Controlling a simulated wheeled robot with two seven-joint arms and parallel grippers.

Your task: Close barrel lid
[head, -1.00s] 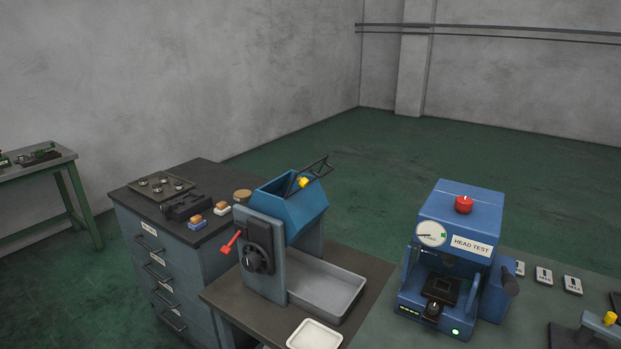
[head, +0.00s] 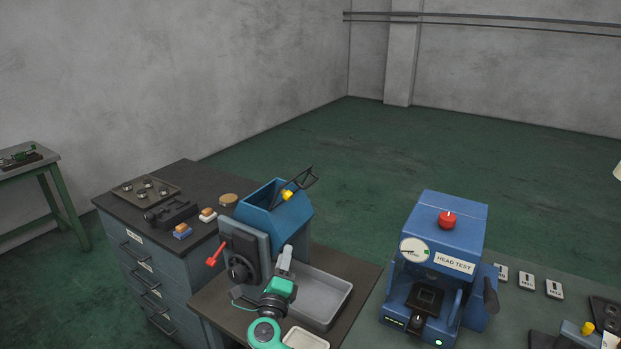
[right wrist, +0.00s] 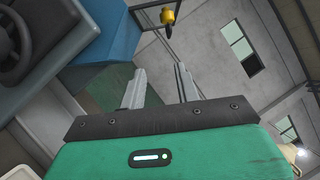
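The blue barrel (head: 275,207) sits on a grey stand with its top open. Its lid is a dark open frame (head: 300,183) with a yellow knob (head: 287,195), tilted up at the barrel's right side. My right gripper (head: 286,254) is in front of and below the barrel, pointing up, empty and apart from the knob. In the right wrist view its two fingers (right wrist: 160,70) are spread, with the yellow knob (right wrist: 168,17) beyond them at the top and the barrel's blue side (right wrist: 105,35) at left. My left gripper is not in view.
A grey tray (head: 335,296) lies right of the stand. A blue head tester (head: 455,225) stands further right. A drawer cabinet (head: 130,240) is at left.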

